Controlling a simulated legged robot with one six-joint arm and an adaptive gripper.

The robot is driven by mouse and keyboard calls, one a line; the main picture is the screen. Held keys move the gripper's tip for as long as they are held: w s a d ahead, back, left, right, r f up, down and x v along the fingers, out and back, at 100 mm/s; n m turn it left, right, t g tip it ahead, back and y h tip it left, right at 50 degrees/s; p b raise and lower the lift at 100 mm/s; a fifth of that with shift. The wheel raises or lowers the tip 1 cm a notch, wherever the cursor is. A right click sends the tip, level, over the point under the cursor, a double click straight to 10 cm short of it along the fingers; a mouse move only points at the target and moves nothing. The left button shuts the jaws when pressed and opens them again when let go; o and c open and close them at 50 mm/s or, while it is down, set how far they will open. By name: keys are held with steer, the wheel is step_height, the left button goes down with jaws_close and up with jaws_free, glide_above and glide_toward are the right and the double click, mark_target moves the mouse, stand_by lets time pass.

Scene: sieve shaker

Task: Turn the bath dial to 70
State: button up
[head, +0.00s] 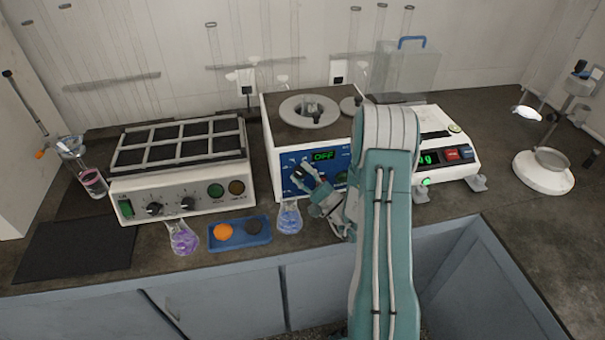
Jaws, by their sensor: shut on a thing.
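The bath (292,120) is a white box with a blue front panel and a round opening on top. It stands in the middle of the bench. Its display (323,155) reads OFF in green. My gripper (302,172) is at the front panel, just below and left of the display. It is shut on the bath dial, which its fingers mostly hide, so I cannot read the dial's setting. A round green-lit button (341,180) shows at the panel's right, partly behind my arm.
A dry block unit (180,190) with two dials stands left. A flask of blue liquid (289,218), a blue tray (257,239) and a flask of purple liquid (182,239) stand along the front edge. A balance-like device (450,172) is right of my arm.

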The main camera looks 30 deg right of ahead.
mark_target(303, 145)
steer(key=shift+a+f+m+h, duration=0.1)
steer(key=shift+f+m+h, duration=0.15)
steer(key=shift+m, duration=0.25)
steer(key=o, duration=1.1)
steer(key=shift+o, duration=0.2)
steer(key=shift+r, duration=0.1)
steer(key=shift+r+t, duration=0.1)
steer(key=shift+t, duration=0.2)
step_height(303, 145, up, 9)
steer(key=shift+r, duration=0.1)
steer(key=shift+d+r, duration=0.2)
steer(key=shift+r, duration=0.05)
steer(key=shift+w+a, duration=0.1)
steer(key=shift+a, duration=0.1)
